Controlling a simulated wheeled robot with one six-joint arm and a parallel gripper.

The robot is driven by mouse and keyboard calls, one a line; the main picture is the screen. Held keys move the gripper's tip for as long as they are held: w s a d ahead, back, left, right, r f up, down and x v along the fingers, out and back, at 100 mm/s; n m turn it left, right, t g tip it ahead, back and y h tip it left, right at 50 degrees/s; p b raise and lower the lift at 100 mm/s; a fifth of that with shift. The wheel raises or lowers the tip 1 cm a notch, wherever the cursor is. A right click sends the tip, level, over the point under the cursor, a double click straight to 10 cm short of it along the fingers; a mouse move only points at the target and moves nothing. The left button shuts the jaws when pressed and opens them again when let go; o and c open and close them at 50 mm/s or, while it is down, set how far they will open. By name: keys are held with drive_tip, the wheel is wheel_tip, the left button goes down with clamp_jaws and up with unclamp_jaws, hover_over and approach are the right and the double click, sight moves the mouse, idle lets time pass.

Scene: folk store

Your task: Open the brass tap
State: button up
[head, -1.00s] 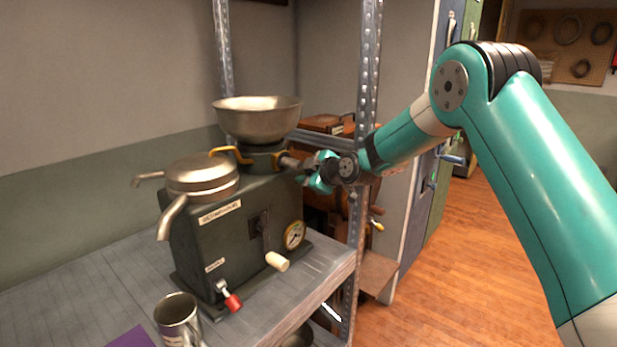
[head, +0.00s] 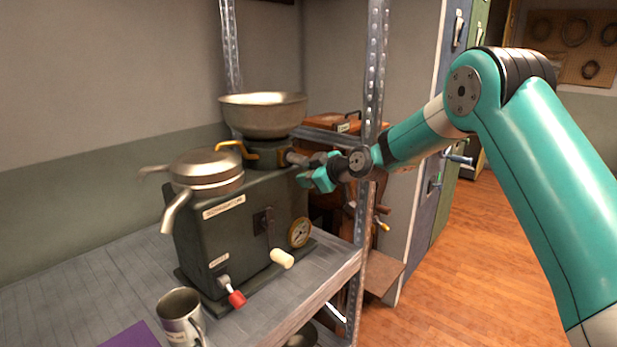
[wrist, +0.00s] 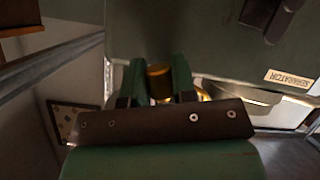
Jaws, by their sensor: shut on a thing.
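The dark green machine (head: 230,240) stands on a grey metal shelf. A wide metal bowl (head: 262,115) sits on top of it. A yellow brass piece of the tap (head: 233,147) curves out on the left of the collar under the bowl. My gripper (head: 299,170) is at the right of this collar. In the wrist view, a short brass piece (wrist: 159,83) sits between the two green fingers, and my gripper (wrist: 160,76) is shut on it. The fingers hide much of it, and the turn of the tap cannot be told.
A shelf post (head: 372,90) stands close behind my forearm. A lidded pan with spouts (head: 205,170), a white-knobbed crank (head: 282,258), a red-tipped lever (head: 236,298) and a metal mug (head: 180,316) are left and in front. Wooden floor (head: 470,260) is clear at right.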

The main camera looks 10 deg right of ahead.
drive_tip(key=o, duration=0.9)
drive_tip(key=b+v, duration=0.2)
drive_tip(key=v, duration=1.5)
drive_tip(key=shift+s+b, duration=0.2)
drive_tip(key=shift+b, duration=0.15)
